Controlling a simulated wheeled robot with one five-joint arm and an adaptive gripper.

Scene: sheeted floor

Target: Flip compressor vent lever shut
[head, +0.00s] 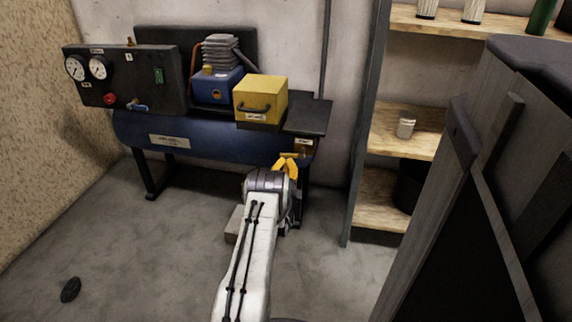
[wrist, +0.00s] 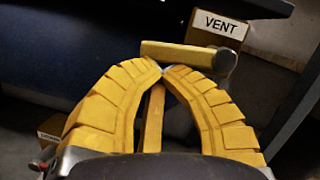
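The compressor's vent lever shows in the wrist view as a yellow bar (wrist: 185,54) lying roughly level, just below and left of the VENT label (wrist: 222,25). In the head view the lever (head: 296,154) is small, at the right end of the blue tank. My gripper (wrist: 163,70) has two ribbed yellow fingers curved inward, their tips nearly together just under the bar. I cannot tell whether they touch it. A narrow yellow strip (wrist: 153,120) shows between the fingers; whether it joins the lever is unclear. My gripper also shows in the head view (head: 287,164).
The blue tank (head: 215,143) carries a gauge panel (head: 128,82), a blue motor unit (head: 217,88) and a yellow box (head: 262,99). A wooden shelf unit (head: 400,130) stands to the right. A dark object (head: 70,290) lies on the floor at left, which is otherwise mostly clear.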

